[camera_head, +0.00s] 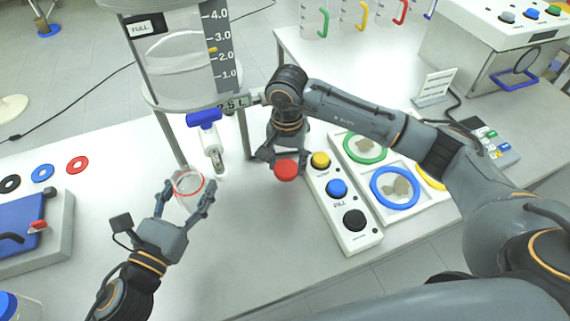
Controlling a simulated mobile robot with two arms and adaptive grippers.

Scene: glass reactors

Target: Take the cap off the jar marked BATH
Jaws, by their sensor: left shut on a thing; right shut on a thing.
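A small clear glass jar (188,183) with a red rim and an open top is between the fingers of my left gripper (190,190), which is shut on it. No BATH marking can be read on it from here. My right gripper (285,160) is shut on a round red cap (286,172), to the right of the jar and apart from it. My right gripper's fingers sit on either side of the cap.
A large graduated glass vessel (175,75) with a blue-handled valve (204,119) stands behind the jar. A button box (345,215) is just right of the cap. A white tray (372,163) holds ringed dishes. The front table middle is clear.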

